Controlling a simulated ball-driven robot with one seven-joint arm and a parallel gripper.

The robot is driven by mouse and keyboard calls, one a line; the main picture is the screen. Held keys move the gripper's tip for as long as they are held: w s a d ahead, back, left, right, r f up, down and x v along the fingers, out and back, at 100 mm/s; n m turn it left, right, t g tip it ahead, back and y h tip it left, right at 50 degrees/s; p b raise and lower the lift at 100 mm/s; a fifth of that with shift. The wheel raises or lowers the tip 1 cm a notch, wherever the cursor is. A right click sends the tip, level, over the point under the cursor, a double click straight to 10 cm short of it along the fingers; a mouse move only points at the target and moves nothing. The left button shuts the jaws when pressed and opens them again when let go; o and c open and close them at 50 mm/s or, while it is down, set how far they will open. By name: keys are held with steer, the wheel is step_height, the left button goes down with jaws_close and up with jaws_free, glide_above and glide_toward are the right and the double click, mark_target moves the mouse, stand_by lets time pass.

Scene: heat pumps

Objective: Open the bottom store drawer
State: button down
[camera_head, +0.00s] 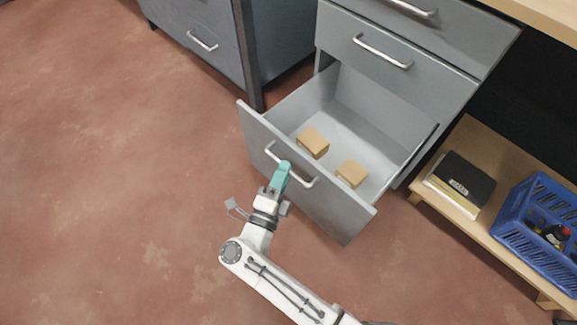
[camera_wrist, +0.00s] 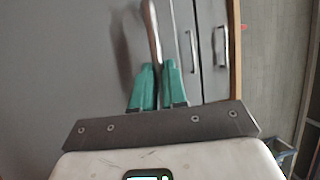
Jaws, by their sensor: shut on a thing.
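The bottom drawer (camera_head: 345,207) of the grey cabinet is pulled well out in the head view. Two small tan boxes lie inside it, one on the left (camera_head: 313,143) and one on the right (camera_head: 351,173). My gripper (camera_head: 284,168) has teal fingers and is shut on the drawer's silver bar handle (camera_head: 307,183), near the middle of the bar. In the wrist view the handle (camera_wrist: 152,35) runs up from between my teal fingertips (camera_wrist: 158,70). The fingers hide part of the handle.
Closed drawers with bar handles (camera_head: 383,51) sit above the open one. Another grey cabinet (camera_head: 205,38) stands at the left. A low wooden shelf (camera_head: 470,150) at the right holds dark books (camera_head: 463,180) and a blue crate (camera_head: 530,225). The reddish floor (camera_head: 110,180) at left is clear.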

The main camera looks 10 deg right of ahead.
steer(key=shift+f, duration=0.1)
steer(key=c, duration=1.2)
jaws_free()
steer(key=shift+o, duration=0.2)
steer(key=p+v, duration=0.1)
steer(key=v, duration=0.9)
steer(key=shift+s+a, duration=0.2)
steer(key=shift+s, duration=0.15)
